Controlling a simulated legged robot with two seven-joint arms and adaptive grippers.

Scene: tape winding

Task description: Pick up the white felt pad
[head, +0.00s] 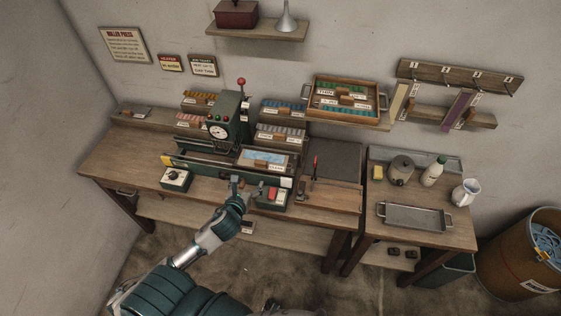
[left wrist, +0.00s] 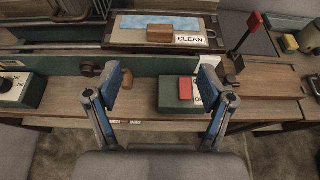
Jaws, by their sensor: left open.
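I cannot single out a white felt pad in either view. A flat board with a light blue surface (left wrist: 160,22), a brown wooden block (left wrist: 160,33) and a CLEAN label lies on the bench unit; the board also shows in the head view (head: 265,156). My left gripper (head: 240,188) is at the front of the bench unit, just left of a green box with a red block (head: 272,193). In the left wrist view its two blue-tipped fingers (left wrist: 148,86) are spread wide with nothing between the tips. My right gripper is not in view.
A green press with a dial (head: 219,131) stands behind. A control box with a knob (head: 176,180) is at left. Sorting trays (head: 281,134) line the back. The side table (head: 440,236) holds a metal tray (head: 412,215), a pot, a bottle and a jug. A barrel (head: 520,262) stands right.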

